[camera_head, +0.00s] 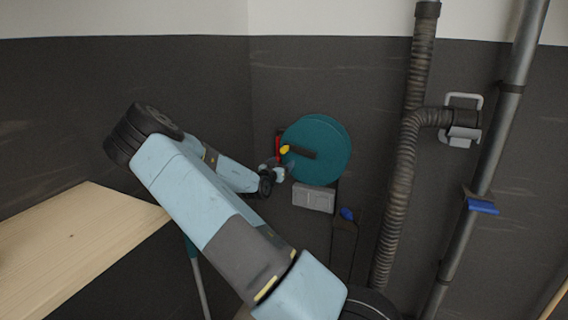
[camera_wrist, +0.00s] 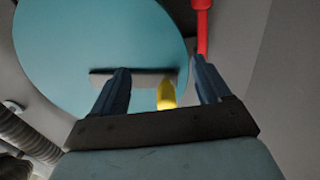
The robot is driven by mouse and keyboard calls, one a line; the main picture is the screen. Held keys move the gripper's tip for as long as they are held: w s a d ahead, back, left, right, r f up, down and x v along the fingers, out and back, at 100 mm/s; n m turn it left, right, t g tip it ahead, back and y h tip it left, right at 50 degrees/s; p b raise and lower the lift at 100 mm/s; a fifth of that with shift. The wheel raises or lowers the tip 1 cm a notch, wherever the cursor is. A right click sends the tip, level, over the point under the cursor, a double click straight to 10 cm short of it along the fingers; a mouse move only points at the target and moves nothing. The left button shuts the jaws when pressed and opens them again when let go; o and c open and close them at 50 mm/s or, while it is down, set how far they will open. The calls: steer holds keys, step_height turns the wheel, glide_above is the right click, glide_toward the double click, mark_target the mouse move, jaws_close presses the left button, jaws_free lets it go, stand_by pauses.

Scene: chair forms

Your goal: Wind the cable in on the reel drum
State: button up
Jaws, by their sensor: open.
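The reel drum (camera_head: 326,136) is a round teal disc on the dark wall, and it fills the upper left of the wrist view (camera_wrist: 70,45). A dark crank bar (camera_head: 305,153) crosses its face and shows grey in the wrist view (camera_wrist: 145,77). A yellow handle (camera_head: 285,150) stands at the bar's end. My gripper (camera_head: 283,165) is at the drum's left edge. In the wrist view my gripper (camera_wrist: 163,80) is open, with the yellow handle (camera_wrist: 166,95) between its dark fingers, nearer the right one. I see no clear contact. The cable is hard to make out.
A red part (camera_wrist: 201,20) is beside the drum, near my right finger. A grey box (camera_head: 314,197) is below the drum, with a blue item (camera_head: 347,214) lower right. A ribbed hose (camera_head: 400,190) and metal pipe (camera_head: 495,150) stand right. A wooden board (camera_head: 75,240) is at left.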

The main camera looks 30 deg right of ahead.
steer(key=v, duration=0.7)
steer(key=shift+s, duration=0.1)
stand_by(0.5)
